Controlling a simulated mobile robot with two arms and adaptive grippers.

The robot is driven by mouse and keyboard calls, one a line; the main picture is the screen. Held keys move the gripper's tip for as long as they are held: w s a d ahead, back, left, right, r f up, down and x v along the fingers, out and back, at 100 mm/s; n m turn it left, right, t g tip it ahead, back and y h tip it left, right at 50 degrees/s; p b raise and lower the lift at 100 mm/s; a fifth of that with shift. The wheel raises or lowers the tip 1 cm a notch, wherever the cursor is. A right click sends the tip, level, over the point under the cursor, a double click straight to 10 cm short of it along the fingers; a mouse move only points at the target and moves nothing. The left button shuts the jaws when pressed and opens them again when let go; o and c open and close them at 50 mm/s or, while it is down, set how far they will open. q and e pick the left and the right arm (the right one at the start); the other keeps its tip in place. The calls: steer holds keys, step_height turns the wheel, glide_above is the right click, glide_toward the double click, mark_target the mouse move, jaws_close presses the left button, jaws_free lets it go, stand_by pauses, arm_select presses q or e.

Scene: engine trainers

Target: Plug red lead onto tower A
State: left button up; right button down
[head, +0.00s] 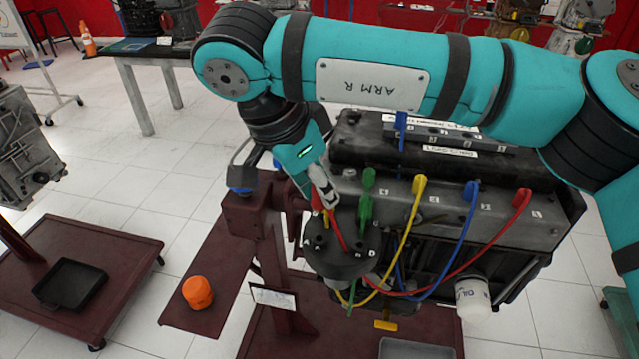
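My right gripper (325,199) comes down from the arm marked ARM R and points at the dark round cap (346,262) on the engine. Its fingers look closed around the upper end of the red lead (338,233), whose red part shows just below the fingertips, over the cap. Tower A is by the letter A at the cap's left side; whether the red lead touches a tower cannot be told. The red lead's other end (521,201) is on the engine at the right. My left gripper is not in view.
Yellow (418,190) and blue (471,192) leads loop from the engine toward the cap. A white oil filter (472,298) sits lower right. A maroon stand (257,220) with an orange object (197,292) is at left. My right arm covers the upper right.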

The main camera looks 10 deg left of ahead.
mark_target(313, 206)
steer(key=shift+f, duration=0.15)
steer(key=shift+f+b, duration=2.2)
steer(key=shift+f, duration=0.45)
steer(key=shift+f+b, duration=0.85)
steer(key=shift+b, duration=0.05)
stand_by(0.4)
steer(key=c, duration=1.1)
jaws_free()
steer(key=shift+o, duration=0.2)
